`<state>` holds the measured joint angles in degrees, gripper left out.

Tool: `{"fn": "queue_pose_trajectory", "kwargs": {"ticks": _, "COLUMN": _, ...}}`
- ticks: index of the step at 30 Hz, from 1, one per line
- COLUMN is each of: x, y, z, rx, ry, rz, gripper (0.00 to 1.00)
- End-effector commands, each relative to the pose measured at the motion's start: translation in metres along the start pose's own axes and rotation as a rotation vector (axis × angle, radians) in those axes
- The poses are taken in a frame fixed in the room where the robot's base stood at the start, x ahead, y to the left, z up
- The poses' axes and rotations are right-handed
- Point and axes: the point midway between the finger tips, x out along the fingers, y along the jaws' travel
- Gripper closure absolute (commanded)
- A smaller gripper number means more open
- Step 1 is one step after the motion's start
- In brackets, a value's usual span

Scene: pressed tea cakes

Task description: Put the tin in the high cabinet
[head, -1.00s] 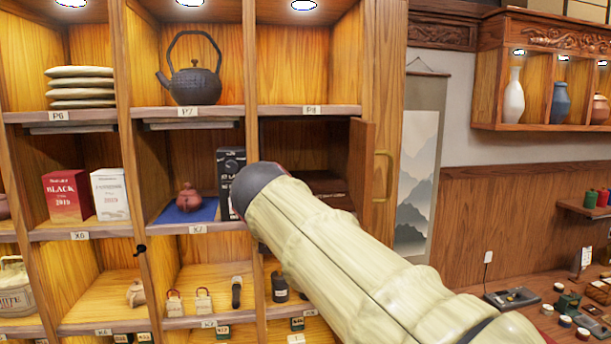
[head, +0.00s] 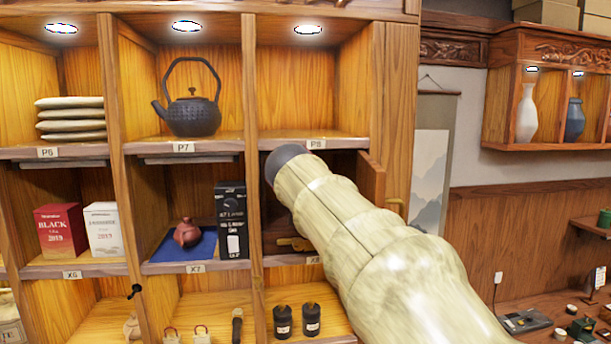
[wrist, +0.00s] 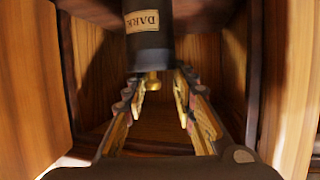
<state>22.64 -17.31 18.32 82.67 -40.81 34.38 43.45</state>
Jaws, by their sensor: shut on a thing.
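A dark tin (wrist: 152,48) with a cream label reading DARK upside down fills the top middle of the wrist view. My gripper (wrist: 158,82) is shut on the tin, with one finger on each side of its lower part in the picture. A brass-coloured piece shows at that end. The high cabinet is a dark compartment (head: 345,160) under the P8 shelf in the head view. Its door (head: 372,182) with a brass handle (head: 396,203) stands open at the right. My arm covers much of the opening, and the tin is hidden in the head view.
A black kettle (head: 193,112) stands on the shelf above left. A tall black box (head: 231,220) and a small red teapot (head: 187,232) on a blue cloth (head: 180,250) are left of the opening. Black canisters (head: 283,322) stand below. Wooden walls flank the gripper closely in the wrist view.

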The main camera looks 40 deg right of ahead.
Motion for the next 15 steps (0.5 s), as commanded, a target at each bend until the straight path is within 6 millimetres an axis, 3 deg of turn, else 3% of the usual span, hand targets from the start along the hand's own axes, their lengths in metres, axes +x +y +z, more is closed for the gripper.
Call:
{"fn": "queue_pose_trajectory", "kwargs": {"ticks": 8, "x": 0.02, "y": 0.0, "z": -0.007, "rx": 0.0, "ry": 0.0, "rz": 0.0, "gripper": 1.0}}
{"fn": "queue_pose_trajectory", "kwargs": {"ticks": 15, "x": 0.052, "y": 0.001, "z": -0.02, "rx": -0.001, "ry": -0.001, "rz": 0.001, "gripper": 1.0}}
